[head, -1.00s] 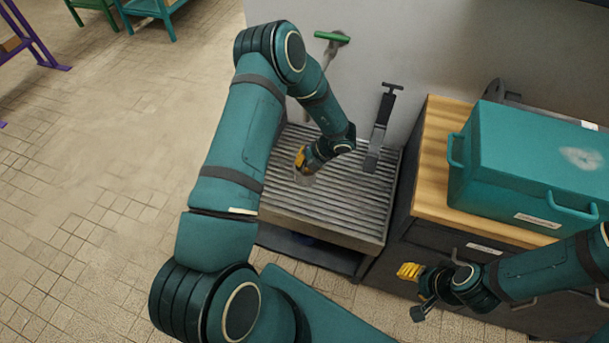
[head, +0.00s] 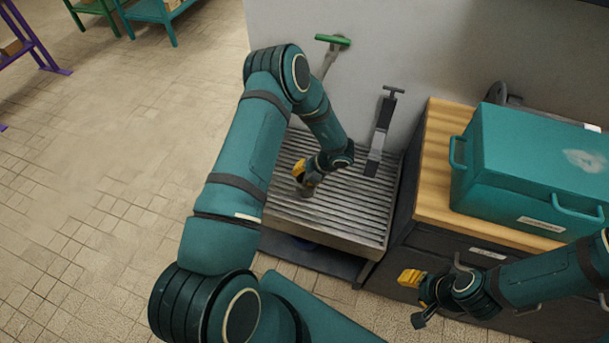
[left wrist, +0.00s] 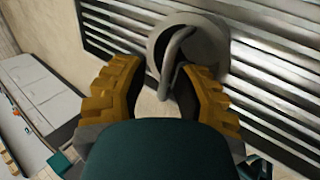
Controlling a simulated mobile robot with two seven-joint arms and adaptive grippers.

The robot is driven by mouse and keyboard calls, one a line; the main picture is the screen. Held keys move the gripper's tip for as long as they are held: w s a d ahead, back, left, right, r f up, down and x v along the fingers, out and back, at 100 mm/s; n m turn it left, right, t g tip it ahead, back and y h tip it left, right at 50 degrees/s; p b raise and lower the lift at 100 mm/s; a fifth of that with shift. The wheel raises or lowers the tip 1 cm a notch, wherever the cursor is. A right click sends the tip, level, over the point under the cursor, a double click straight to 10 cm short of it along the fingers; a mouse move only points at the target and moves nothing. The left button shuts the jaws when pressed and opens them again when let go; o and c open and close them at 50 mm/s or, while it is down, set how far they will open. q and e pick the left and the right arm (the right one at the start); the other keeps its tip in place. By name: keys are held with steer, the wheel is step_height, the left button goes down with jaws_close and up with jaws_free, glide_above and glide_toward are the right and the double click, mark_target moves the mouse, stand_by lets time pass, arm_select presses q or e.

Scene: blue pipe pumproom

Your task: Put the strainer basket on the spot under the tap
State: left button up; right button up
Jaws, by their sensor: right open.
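The strainer basket (head: 308,191) is a small grey round cup low over the slatted grate, at its left part. In the left wrist view the basket (left wrist: 207,42) shows its rim and looped handle. Whether the basket touches the slats is unclear. A grey tap (head: 381,135) with a dark T-handle is on the wall, right of the gripper. A green-handled wall fitting (head: 333,40) is further left, partly behind my left arm. No marked spot is visible. My right gripper (head: 412,298) is open and empty before the cabinet.
The slatted grate (head: 355,215) has free room right of the basket, below the grey tap. A wood-topped cabinet (head: 434,180) stands to the right, bearing a large teal box (head: 530,160). Open tiled floor (head: 110,150) lies to the left.

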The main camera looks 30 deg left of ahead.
arm_select(q)
steer(key=shift+d+f, duration=0.1)
stand_by(0.3)
steer(key=shift+r, duration=0.2)
steer(key=w+d+r+m+t+p, duration=0.2)
steer(key=d+r+m+t+p, duration=0.1)
steer(key=d+r+m, duration=0.5)
steer(key=s+d+m+h, duration=0.5)
steer(key=s+d+m, duration=0.2)
steer(key=m, duration=0.7)
steer(key=s+d+m+h, duration=0.5)
steer(key=s+d+m, duration=0.2)
steer(key=s+m, duration=0.4)
steer(key=m, duration=0.4)
steer(key=shift+s+r, duration=0.25)
